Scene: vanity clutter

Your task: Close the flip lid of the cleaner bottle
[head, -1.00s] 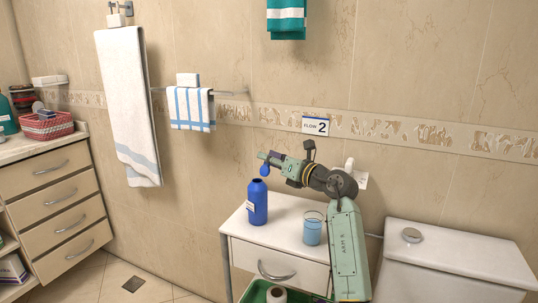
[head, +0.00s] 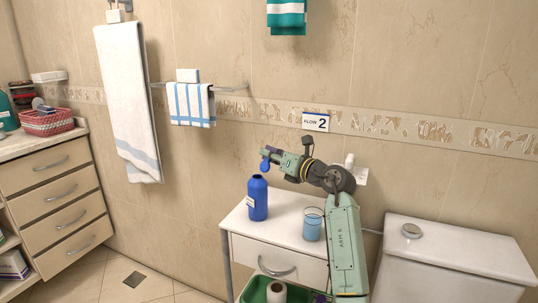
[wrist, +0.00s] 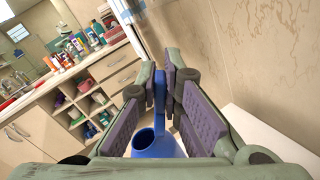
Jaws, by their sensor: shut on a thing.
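The cleaner bottle (head: 257,200) is blue and stands upright on the white cabinet top. Its mouth is uncovered and shows as a round opening in the wrist view (wrist: 150,146). The blue flip lid (head: 265,165) stands up above the mouth, open. In the wrist view the lid (wrist: 160,90) is a narrow upright strip between my finger pads. My gripper (head: 268,153) is above the bottle, shut on the lid. The fingers hide part of the lid.
A glass of blue liquid (head: 312,224) stands right of the bottle on the white cabinet (head: 285,215). A green tray (head: 250,290) with a paper roll (head: 276,291) is in front. The toilet tank (head: 455,255) is at right, the tiled wall behind.

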